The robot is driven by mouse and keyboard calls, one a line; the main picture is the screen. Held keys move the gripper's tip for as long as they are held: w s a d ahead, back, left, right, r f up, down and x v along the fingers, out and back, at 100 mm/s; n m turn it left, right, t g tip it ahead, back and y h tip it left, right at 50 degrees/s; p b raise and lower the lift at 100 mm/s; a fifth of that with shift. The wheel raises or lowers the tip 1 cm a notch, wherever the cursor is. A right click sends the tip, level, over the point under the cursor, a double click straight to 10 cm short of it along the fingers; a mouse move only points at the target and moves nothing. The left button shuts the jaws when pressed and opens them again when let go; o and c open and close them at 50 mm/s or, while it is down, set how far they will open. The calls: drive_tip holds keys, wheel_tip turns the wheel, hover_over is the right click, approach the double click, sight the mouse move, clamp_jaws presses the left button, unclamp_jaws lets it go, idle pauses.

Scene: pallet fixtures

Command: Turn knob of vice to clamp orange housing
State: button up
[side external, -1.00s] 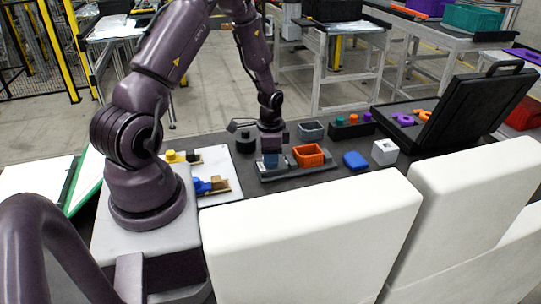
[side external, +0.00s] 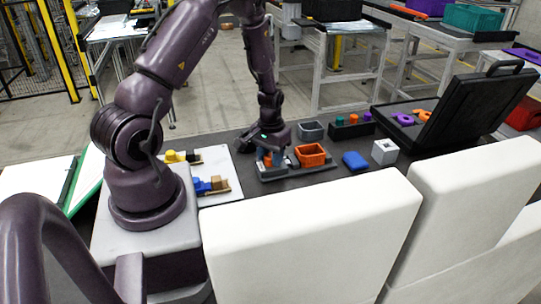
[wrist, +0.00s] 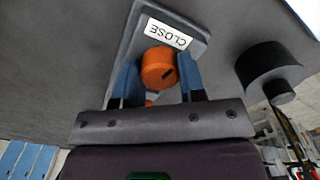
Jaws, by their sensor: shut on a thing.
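The orange knob (wrist: 158,68) of the vice is between the two blue fingers of my gripper (wrist: 157,80) in the wrist view, just below a white CLOSE label (wrist: 168,33). My gripper is shut on the knob. In the side view my gripper (side external: 271,158) is low at the left end of the vice (side external: 290,173), and the knob is mostly hidden there. The orange housing (side external: 310,154), an open box, sits in the vice to the right of my gripper.
A black round object (wrist: 270,70) stands beside the vice. A white board with yellow and blue clamps (side external: 218,170) lies to the left.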

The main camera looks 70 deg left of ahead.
drive_tip(key=shift+r+n, duration=0.1)
drive_tip(key=shift+n, duration=0.6)
drive_tip(key=o, duration=0.9)
drive_tip(key=shift+o, duration=0.2)
wheel_tip(320, 180, up, 13)
drive_tip(key=s+d+r+m+t, duration=0.2)
drive_tip(key=s+d+r+m, duration=0.2)
drive_tip(key=d+r, duration=0.5)
drive_tip(key=s+d+r+m+t, duration=0.3)
drive_tip(key=d+r, duration=0.6)
drive_tip(key=d, duration=0.4)
drive_tip(key=shift+s+r+m+t, duration=0.3)
drive_tip(key=shift+s+r+m, duration=0.05)
drive_tip(key=shift+s+m, duration=0.55)
